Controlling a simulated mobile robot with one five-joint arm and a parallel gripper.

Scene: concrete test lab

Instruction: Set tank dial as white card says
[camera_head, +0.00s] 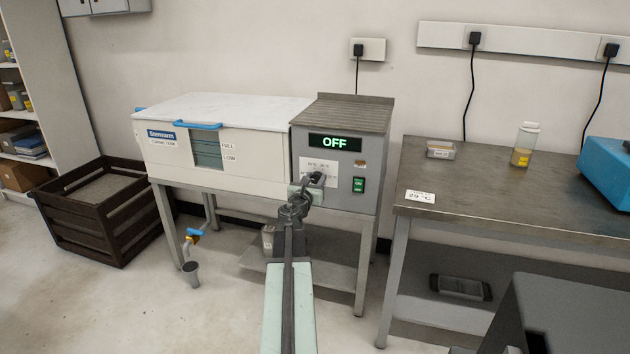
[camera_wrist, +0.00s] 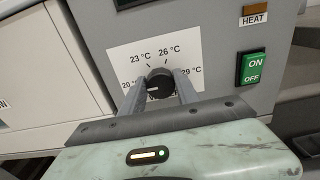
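The tank (camera_head: 240,145) is a white box with a grey control box (camera_head: 345,150) at its right. The display (camera_head: 335,142) reads OFF. The black dial (camera_wrist: 160,83) sits on a white scale plate (camera_wrist: 125,60) marked 20, 23, 26 and 29 °C. Its white mark points left, a little down, below the 20 °C label. My gripper (camera_wrist: 161,80) has one finger on each side of the dial; I cannot tell whether both touch it. In the head view, my gripper (camera_head: 304,190) partly hides the dial. The white card (camera_head: 421,197) on the right table appears to read 29 °C.
A green ON/OFF switch (camera_wrist: 252,68) and a HEAT label (camera_wrist: 254,16) are right of the dial. The metal table (camera_head: 480,205) at right holds a bottle (camera_head: 524,145), a small box (camera_head: 440,150) and a blue device (camera_head: 608,170). A dark crate (camera_head: 100,212) stands left.

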